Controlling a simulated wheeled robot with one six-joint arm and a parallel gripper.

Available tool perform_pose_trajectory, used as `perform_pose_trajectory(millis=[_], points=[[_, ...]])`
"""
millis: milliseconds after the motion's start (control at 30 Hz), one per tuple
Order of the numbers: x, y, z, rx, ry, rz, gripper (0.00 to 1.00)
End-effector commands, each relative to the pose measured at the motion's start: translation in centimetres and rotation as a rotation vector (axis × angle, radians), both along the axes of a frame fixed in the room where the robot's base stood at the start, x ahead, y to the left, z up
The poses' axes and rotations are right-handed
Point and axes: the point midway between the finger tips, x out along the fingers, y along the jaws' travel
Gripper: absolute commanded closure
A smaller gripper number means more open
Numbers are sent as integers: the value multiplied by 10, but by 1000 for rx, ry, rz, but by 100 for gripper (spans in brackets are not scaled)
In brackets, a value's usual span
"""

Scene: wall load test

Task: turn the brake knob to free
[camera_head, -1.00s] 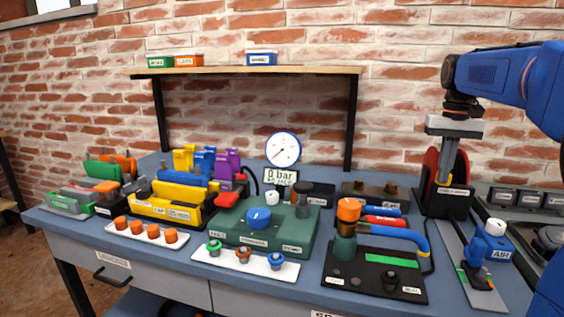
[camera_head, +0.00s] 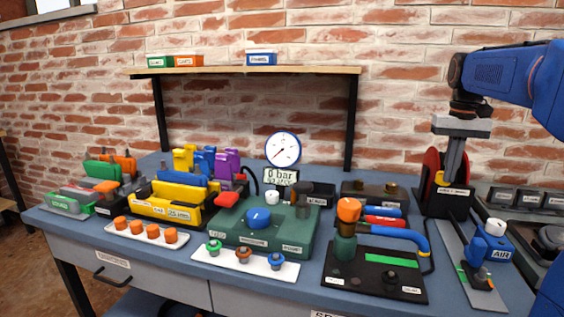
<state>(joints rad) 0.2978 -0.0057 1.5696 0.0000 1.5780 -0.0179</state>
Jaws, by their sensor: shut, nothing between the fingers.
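A blue knob (camera_head: 259,217) with a pale pointer line sits on top of a green box (camera_head: 228,232) at the middle of the bench. The labels on this box are too small to read surely, so I cannot tell whether this is the brake knob. My gripper (camera_head: 447,182) points down at the right, in front of a red reel (camera_head: 430,172) on a black base. Its fingers are shut with nothing between them. A small yellow part shows by the fingertips; I cannot tell whether they touch it. My gripper is well right of the blue knob.
A round gauge (camera_head: 283,150) stands behind the green box above a "0 bar" display (camera_head: 281,177). An orange-capped valve (camera_head: 348,211) with a blue handle stands between the box and my gripper. A white tray of small knobs (camera_head: 243,264) lies in front.

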Motion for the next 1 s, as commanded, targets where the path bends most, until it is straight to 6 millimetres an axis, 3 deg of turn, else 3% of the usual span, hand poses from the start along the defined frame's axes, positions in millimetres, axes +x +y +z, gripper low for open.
perform_pose_trajectory(millis=[1000], points=[[-1,-13,0,0,-1,0,100]])
